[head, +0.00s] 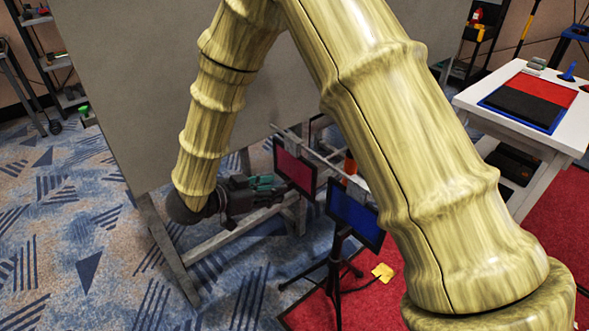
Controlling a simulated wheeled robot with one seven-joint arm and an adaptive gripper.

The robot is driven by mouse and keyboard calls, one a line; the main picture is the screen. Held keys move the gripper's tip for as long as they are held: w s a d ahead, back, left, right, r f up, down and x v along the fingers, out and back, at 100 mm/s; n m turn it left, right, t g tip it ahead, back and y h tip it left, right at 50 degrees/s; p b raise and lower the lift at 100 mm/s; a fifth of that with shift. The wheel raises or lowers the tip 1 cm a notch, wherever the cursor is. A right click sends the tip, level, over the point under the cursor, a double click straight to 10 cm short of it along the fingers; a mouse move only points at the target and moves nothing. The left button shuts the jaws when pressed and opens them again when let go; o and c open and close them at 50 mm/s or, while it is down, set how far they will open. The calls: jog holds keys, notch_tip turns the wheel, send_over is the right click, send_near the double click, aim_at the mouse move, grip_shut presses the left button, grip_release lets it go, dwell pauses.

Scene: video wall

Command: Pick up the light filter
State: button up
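Two framed coloured panels look like light filters: a red one (294,167) and a blue one (354,216). They show near the middle of the head view, by a thin grey rail. The blue panel is in front, just above a black tripod. My gripper (280,188), dark with teal finger parts, points right from the end of my arm. Its fingertips are close to the lower left edge of the red panel. I cannot tell whether they touch it, or whether the fingers are open or shut. My arm hides part of the area right of the panels.
A large grey board (130,90) on a wooden frame stands behind my gripper. A black tripod (335,275) stands in front. A yellow piece (383,272) lies on the red carpet. A white table (470,98) at right holds red and black sheets.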

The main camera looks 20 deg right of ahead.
aim_at(288, 167)
jog(key=shift+w+b+x, duration=0.15)
jog(key=shift+x, duration=1.2)
jog(key=shift+w+b+x, duration=0.15)
jog(key=shift+x, duration=1.15)
jog(key=shift+a+f, duration=0.1)
jog(key=shift+a, duration=0.05)
grip_shut()
